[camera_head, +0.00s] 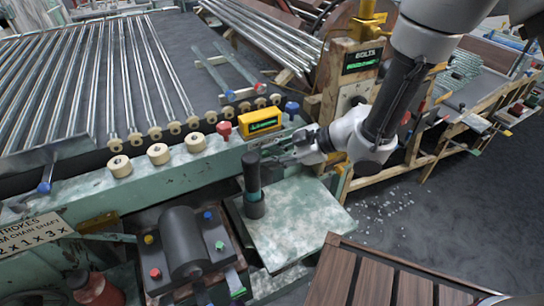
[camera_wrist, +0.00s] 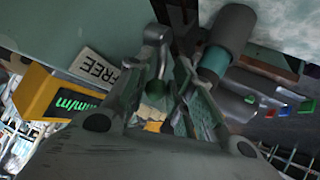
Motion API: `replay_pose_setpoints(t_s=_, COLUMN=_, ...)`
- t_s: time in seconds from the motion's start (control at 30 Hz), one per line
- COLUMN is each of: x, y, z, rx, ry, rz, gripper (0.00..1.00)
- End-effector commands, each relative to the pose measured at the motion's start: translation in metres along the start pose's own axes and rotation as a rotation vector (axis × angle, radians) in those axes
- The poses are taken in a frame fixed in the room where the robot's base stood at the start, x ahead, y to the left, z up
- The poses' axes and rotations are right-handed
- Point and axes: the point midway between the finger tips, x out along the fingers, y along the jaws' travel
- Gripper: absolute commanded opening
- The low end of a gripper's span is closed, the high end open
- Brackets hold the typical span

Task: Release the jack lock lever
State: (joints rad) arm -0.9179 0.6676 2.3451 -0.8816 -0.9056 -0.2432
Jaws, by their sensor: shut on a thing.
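My gripper (camera_head: 272,160) reaches in from the right, low over the green machine's edge, beside an upright dark cylinder (camera_head: 252,175) with a teal band. In the wrist view my gripper (camera_wrist: 172,75) has its fingers drawn together on the jack lock lever. The fingers hide most of the lever, so its exact angle cannot be told. A tag reading FREE (camera_wrist: 95,68) lies just left of the fingers. The dark cylinder also shows in the wrist view (camera_wrist: 232,32), close to the right finger and seemingly apart from it.
A yellow display box (camera_head: 262,122) stands behind my gripper, with a red knob (camera_head: 222,131) and a blue knob (camera_head: 292,108) beside it. A dark motor block (camera_head: 185,250) and a slatted wooden top (camera_head: 385,275) are nearer.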

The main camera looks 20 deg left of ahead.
Motion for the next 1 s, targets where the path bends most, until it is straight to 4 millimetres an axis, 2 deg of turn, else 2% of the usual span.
replay_pose_setpoints(t_s=0.6, x=-0.011, y=0.009, z=0.025, rx=0.321, ry=0.463, rz=-0.046, gripper=0.0)
replay_pose_setpoints(t_s=1.0, x=-0.012, y=0.011, z=0.035, rx=0.458, ry=0.663, rz=-0.067, gripper=0.0)
